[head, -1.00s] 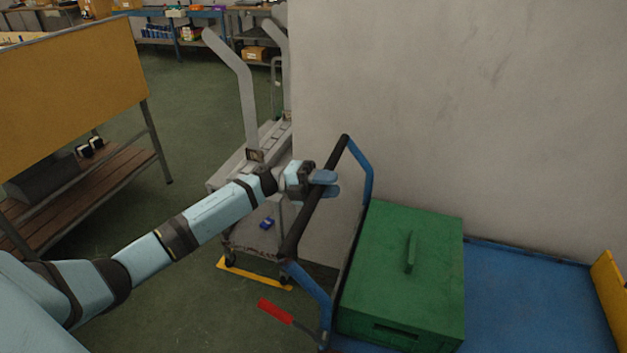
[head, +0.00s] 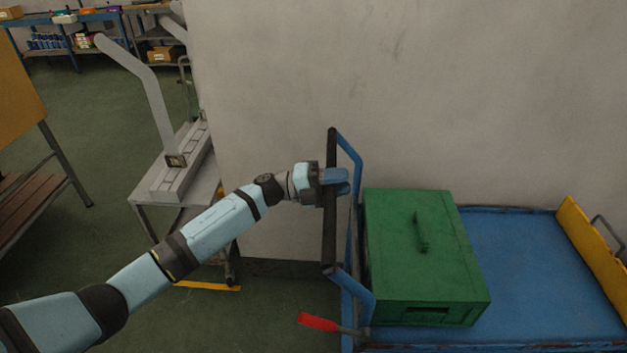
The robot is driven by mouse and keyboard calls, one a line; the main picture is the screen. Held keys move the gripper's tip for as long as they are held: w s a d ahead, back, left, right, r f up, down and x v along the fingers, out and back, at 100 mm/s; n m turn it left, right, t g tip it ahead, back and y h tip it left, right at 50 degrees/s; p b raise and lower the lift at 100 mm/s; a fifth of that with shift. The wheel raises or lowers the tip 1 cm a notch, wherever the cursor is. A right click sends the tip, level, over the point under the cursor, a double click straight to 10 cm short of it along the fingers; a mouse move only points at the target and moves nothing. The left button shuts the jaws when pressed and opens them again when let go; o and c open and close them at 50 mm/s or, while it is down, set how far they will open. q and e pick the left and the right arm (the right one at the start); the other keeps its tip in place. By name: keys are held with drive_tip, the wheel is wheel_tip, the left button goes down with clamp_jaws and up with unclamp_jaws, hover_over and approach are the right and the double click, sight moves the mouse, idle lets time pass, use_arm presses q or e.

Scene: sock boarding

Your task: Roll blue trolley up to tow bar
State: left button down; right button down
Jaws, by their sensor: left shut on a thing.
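The blue trolley (head: 520,262) stands at the right, close along the grey wall. Its push handle is a black bar (head: 329,228) on blue uprights at its left end. My left gripper (head: 336,182) is shut on the black bar, near its upper part. A green lidded box (head: 415,262) sits on the trolley deck, against the handle end. A yellow end plate (head: 597,250) with a metal loop stands at the far right of the deck. A red-gripped lever (head: 318,322) sticks out below the handle. I cannot identify the tow bar. My right gripper is out of view.
The wall (head: 420,90) fills the back right. A wooden-slatted rack is at the left edge. Green floor is clear between.

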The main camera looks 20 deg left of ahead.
use_arm(q)
drive_tip(key=f+b+x, duration=0.2)
drive_tip(key=f+x, duration=0.1)
drive_tip(key=x, duration=1.3)
drive_tip(key=shift+d, duration=0.65)
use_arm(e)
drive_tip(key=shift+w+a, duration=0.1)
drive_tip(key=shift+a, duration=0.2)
use_arm(q)
drive_tip(key=shift+d+r, duration=0.1)
drive_tip(key=shift+r, duration=0.1)
drive_tip(key=c, duration=1.2)
unclamp_jaws()
drive_tip(key=shift+w, duration=0.1)
drive_tip(key=o, duration=0.3)
drive_tip(key=shift+d, duration=0.2)
drive_tip(key=shift+f, duration=0.1)
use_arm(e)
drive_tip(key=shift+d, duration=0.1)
use_arm(q)
drive_tip(key=v, duration=1.4)
drive_tip(key=shift+p, duration=0.35)
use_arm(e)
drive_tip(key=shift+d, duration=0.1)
